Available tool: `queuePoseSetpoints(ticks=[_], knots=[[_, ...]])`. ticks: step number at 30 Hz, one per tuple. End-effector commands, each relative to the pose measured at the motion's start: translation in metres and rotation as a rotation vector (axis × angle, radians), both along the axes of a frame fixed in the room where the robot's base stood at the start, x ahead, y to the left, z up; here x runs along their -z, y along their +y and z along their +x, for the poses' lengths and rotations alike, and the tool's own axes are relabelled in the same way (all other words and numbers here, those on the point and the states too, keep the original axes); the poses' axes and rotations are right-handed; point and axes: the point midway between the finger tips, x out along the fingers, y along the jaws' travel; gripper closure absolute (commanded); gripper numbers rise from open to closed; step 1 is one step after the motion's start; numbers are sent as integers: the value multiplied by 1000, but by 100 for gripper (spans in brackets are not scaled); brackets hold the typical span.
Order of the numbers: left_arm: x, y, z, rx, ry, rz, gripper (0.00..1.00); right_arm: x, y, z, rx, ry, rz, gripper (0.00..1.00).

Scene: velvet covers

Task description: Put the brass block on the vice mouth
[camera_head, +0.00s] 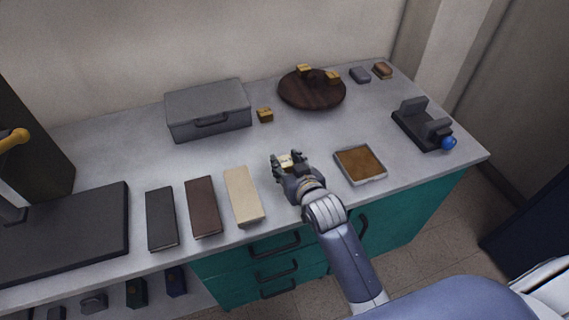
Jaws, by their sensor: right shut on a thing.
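My right gripper (288,157) is over the middle of the worktop, shut on a small pale-gold block that looks like a brass block (286,161). The fingers hide much of it, and I cannot tell whether it touches the worktop. The dark vice (422,125) stands at the right end, its two jaws upright with a gap between them and a blue knob at its front. The gripper is well left of the vice. Another brass-coloured block (265,115) lies beside the grey case. My left gripper is not in view.
A round dark wooden board (311,94) bears two brass-coloured pieces. A shallow tray (373,178) with a brown inside lies between gripper and vice. A grey case (208,109) stands behind. Black, brown and cream oblong blocks (243,195) lie left. Worktop behind the tray is clear.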

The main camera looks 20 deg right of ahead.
Motion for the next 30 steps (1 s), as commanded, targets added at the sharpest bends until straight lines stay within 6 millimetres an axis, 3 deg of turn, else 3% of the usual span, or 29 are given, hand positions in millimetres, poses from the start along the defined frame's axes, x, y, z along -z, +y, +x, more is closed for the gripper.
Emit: queuePoseSetpoints(ticks=[3,7,16,29,30], knots=[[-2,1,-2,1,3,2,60,-2,-1,19,0,-7,-1,100],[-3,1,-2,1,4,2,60,0,-2,26,0,-6,0,100],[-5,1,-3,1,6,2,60,33,-2,27,0,-4,0,100],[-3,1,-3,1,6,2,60,39,-2,27,0,-6,0,100],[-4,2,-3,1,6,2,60,41,-2,26,0,0,0,53]])
